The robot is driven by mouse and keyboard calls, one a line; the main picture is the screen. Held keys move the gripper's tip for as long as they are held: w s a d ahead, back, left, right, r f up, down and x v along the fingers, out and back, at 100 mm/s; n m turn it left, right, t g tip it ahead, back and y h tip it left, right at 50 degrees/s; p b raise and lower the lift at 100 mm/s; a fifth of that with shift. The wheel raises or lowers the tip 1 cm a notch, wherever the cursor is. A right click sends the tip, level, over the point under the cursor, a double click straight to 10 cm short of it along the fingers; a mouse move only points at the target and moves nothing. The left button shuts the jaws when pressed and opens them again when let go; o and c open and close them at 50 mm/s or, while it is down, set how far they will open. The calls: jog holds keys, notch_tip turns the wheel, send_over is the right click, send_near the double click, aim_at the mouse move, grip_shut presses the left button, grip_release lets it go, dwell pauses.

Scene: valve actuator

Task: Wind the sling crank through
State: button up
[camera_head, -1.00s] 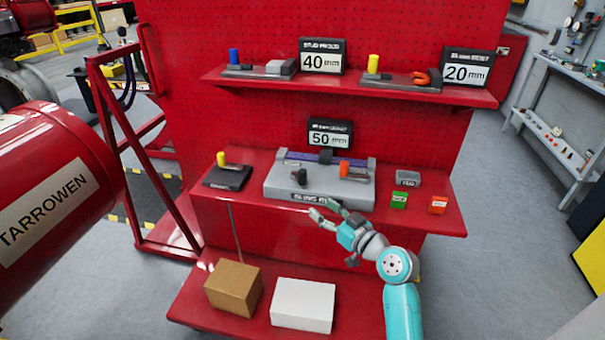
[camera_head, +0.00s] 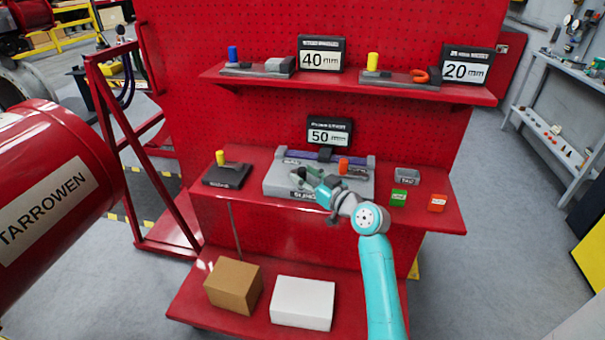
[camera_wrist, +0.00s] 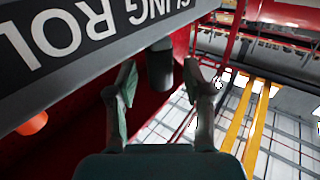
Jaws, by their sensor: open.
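The grey sling roller unit (camera_head: 277,185) sits on the middle shelf, with a purple strip across its back. Its dark crank knob (camera_wrist: 160,66) shows in the wrist view beside the upside-down "SLING ROL" label (camera_wrist: 75,28). It appears between my open fingers with a gap on either side. In the head view my gripper (camera_head: 305,180) is over the front left of the unit and hides the crank. An orange-red knob (camera_head: 344,166) stands on the unit's right part; an orange round part shows in the wrist view (camera_wrist: 32,123).
A dark block with a yellow knob (camera_head: 222,178) lies left of the unit. A shelf with more parts is above; cartons (camera_head: 233,286) are below.

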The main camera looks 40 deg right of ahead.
jog(key=shift+w, duration=0.65)
grip_shut()
jog(key=shift+a+h, duration=0.2)
jog(key=shift+h, duration=0.2)
